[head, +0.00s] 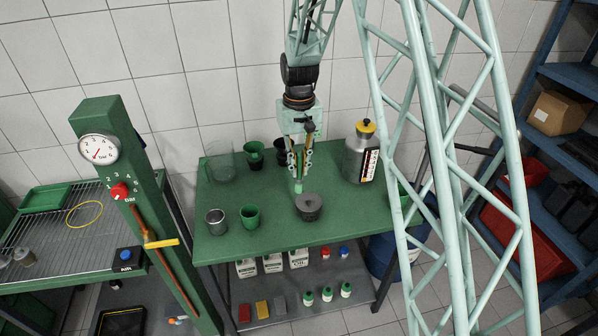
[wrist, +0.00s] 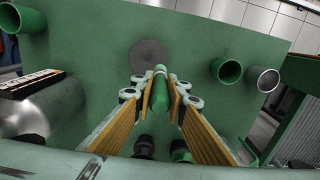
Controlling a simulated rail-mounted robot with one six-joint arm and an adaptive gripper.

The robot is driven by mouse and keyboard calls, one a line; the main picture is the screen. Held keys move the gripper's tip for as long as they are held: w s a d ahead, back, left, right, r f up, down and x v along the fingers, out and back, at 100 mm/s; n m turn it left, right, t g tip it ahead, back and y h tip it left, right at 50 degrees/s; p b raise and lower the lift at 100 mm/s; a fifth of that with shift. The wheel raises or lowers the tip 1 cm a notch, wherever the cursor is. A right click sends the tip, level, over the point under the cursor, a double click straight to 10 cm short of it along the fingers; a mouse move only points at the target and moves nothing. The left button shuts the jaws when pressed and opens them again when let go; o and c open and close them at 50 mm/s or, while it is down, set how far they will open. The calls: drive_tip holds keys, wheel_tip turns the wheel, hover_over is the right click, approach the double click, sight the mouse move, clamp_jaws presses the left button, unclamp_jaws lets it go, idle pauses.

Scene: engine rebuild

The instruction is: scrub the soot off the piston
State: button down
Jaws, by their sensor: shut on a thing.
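The piston is most likely the dark grey round piece (head: 309,208) standing on the green table; its sooty-looking round top shows in the wrist view (wrist: 147,56). My gripper (head: 298,172) points down just behind and left of it in the head view. It is shut on a small green cylindrical tool (wrist: 160,92), whose lower end (head: 298,187) sticks out below the fingers. The tool's end appears close beside the piston; I cannot tell if they touch. The tool's working face is hidden.
A steel cup (head: 216,221) and a green cup (head: 250,217) stand left of the piston. A large metal bottle with a yellow-black cap (head: 361,155) stands at the right. A clear jug (head: 220,163) and dark cups (head: 254,154) stand at the back. The front table edge (head: 290,250) is clear.

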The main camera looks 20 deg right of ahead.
sight(299, 161)
drive_tip(key=shift+r+p, duration=0.55)
drive_tip(key=shift+r, duration=1.05)
drive_tip(key=shift+s+f, duration=0.1)
